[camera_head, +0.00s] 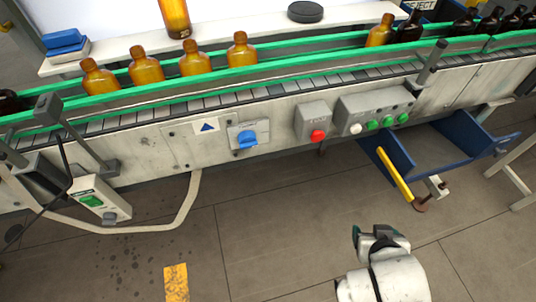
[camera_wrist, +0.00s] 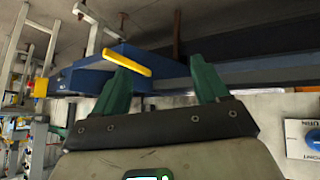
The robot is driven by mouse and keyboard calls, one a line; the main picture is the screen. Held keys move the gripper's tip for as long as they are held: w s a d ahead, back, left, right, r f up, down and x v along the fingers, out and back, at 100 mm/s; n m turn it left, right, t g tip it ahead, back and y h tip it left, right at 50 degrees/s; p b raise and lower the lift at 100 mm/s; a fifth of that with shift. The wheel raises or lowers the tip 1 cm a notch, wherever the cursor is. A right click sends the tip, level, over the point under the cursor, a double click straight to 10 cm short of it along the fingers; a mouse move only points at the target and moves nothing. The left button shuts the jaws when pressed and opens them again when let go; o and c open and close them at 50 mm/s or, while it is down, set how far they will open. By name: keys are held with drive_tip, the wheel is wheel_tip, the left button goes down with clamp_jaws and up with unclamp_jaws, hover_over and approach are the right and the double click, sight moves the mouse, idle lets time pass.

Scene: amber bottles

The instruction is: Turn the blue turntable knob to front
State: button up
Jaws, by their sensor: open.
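The blue turntable knob (camera_head: 247,139) sits on a pale plate on the front panel of the conveyor, left of the red button. It also shows at the right edge of the wrist view (camera_wrist: 313,141), partly cut off, on a plate with lettering. Which way the knob points is too small to tell. My gripper (camera_head: 366,236) is low and to the right of the knob, well apart from it. In the wrist view its two green fingers (camera_wrist: 164,78) are spread with nothing between them.
A blue bin (camera_head: 481,136) with a yellow edge sticks out from the conveyor, right of the knob. A red button (camera_head: 318,136) and a green-button box (camera_head: 375,110) are on the panel. Several amber bottles (camera_head: 194,61) stand on the belt. The floor before the knob is clear.

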drive_tip(key=w+a+t+b, duration=0.2)
drive_tip(key=w+a, duration=0.1)
drive_tip(key=w, duration=0.1)
drive_tip(key=n+t+y+b, duration=0.5)
drive_tip(key=n+t+y, duration=0.2)
drive_tip(key=y, duration=0.2)
approach(248, 141)
drive_tip(key=f+x, duration=0.1)
drive_tip(key=x, duration=0.7)
drive_tip(key=shift+w+f+p, duration=0.15)
drive_tip(key=shift+w+p, duration=0.05)
drive_tip(key=shift+p, duration=0.2)
drive_tip(key=shift+c, duration=0.3)
drive_tip(key=shift+d, duration=0.1)
drive_tip(key=c, duration=0.9)
drive_tip(key=shift+c, duration=0.2)
